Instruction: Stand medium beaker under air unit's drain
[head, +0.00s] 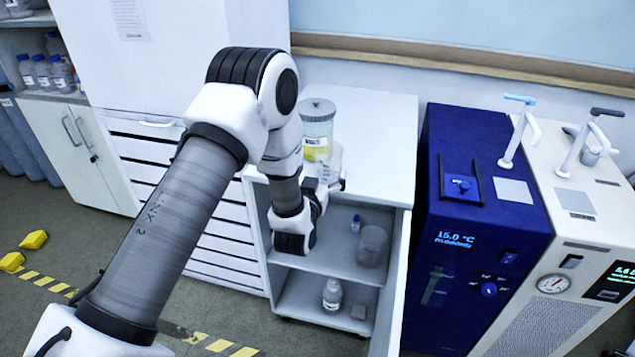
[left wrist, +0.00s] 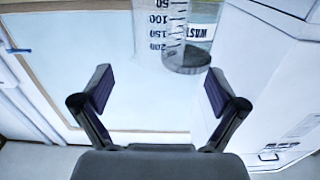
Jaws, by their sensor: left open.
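A clear beaker (head: 329,163) stands on the white cart top, in front of the waste jar (head: 317,128). In the left wrist view a clear graduated beaker (left wrist: 160,22) shows beyond the fingers, partly cut off by the top edge. My left gripper (head: 335,184) is at the cart top's front edge, close to the beaker; in the left wrist view (left wrist: 157,92) its fingers are apart with nothing between them. A white unit with a round gauge (head: 553,284) is at the right, perhaps the air unit; I cannot make out a drain. My right gripper is not in view.
The cart (head: 375,112) has lower shelves holding another translucent vessel (head: 372,245) and small bottles (head: 332,295). A blue unit reading 15.0 °C (head: 470,275) stands between the cart and the white unit. The cart top's right part is clear.

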